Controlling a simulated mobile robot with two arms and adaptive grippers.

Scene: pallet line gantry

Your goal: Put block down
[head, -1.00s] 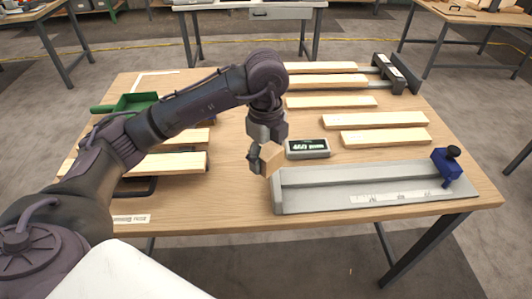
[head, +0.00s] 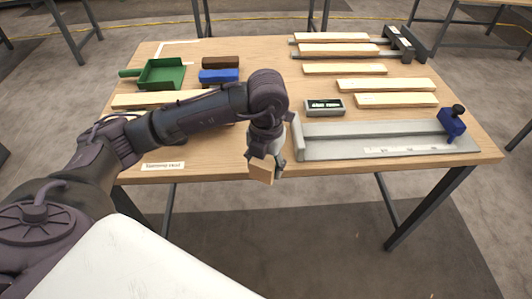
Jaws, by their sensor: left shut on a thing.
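My left gripper (head: 266,158) is shut on a small pale wooden block (head: 261,171). The block is held tilted below the fingers. In the head view it overlaps the front edge of the wooden table (head: 220,150), left of the grey metal fixture (head: 380,145). Its height above the tabletop, and whether it is over the table or just in front of it, I cannot tell. The fingers hide part of the block. My right gripper is not in view.
Several pale boards (head: 385,85) lie at the right and back. A small display box (head: 324,107) stands behind the fixture, which carries a blue clamp (head: 452,122).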

